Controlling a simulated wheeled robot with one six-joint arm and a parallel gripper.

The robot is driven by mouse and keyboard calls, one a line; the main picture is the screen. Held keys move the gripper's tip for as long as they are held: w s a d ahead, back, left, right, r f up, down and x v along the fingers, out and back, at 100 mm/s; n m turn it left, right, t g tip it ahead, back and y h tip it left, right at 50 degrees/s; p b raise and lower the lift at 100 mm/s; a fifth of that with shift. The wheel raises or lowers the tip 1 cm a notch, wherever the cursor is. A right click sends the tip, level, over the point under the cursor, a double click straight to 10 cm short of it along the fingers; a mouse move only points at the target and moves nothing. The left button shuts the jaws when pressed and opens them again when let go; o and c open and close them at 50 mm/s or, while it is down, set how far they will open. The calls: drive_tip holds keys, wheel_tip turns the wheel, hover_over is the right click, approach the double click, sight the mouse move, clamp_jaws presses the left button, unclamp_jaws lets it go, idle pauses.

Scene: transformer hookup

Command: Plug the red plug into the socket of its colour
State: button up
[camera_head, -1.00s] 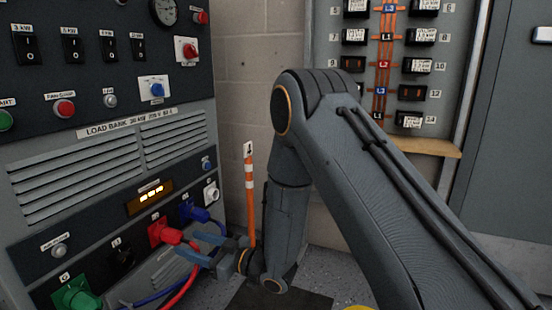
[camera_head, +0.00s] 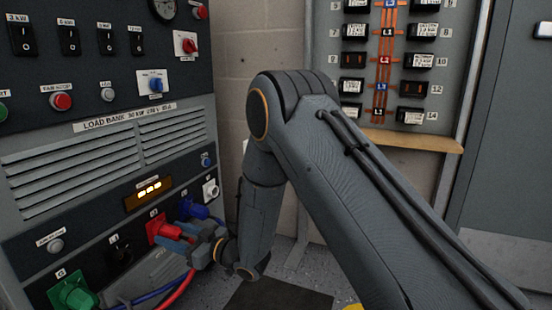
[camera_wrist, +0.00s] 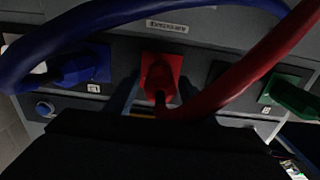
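The red plug (camera_head: 166,231) is at the red socket (camera_head: 155,224) low on the load bank's panel. The wrist view shows the plug (camera_wrist: 160,77) against the red square socket plate (camera_wrist: 172,60), with its red cable looping up to the right. How deep it sits cannot be told. My gripper (camera_head: 182,238) is at the panel, its blue fingers reaching to the red plug. In the wrist view the fingers of my gripper (camera_wrist: 158,98) stand apart on either side of the plug, with gaps visible.
A blue plug (camera_head: 190,210) is just right of the red one, and a green connector (camera_head: 73,293) is at lower left. A black socket (camera_head: 118,253) lies between red and green. A blue cable (camera_wrist: 60,35) crosses the wrist view. A fuse board (camera_head: 385,70) hangs on the back wall.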

drive_tip(key=c, duration=1.1)
drive_tip(key=shift+o, duration=0.2)
drive_tip(key=m+p, duration=0.3)
drive_tip(key=m, duration=0.3)
drive_tip(key=shift+p, duration=0.35)
drive_tip(key=shift+m, duration=0.7)
drive_tip(key=shift+p, duration=0.3)
drive_tip(key=m+p, duration=0.1)
drive_tip(key=m, duration=0.1)
drive_tip(key=shift+m, duration=0.4)
drive_tip(key=shift+m+p, duration=0.65)
drive_tip(key=shift+m, duration=0.45)
drive_tip(key=shift+m, duration=0.3)
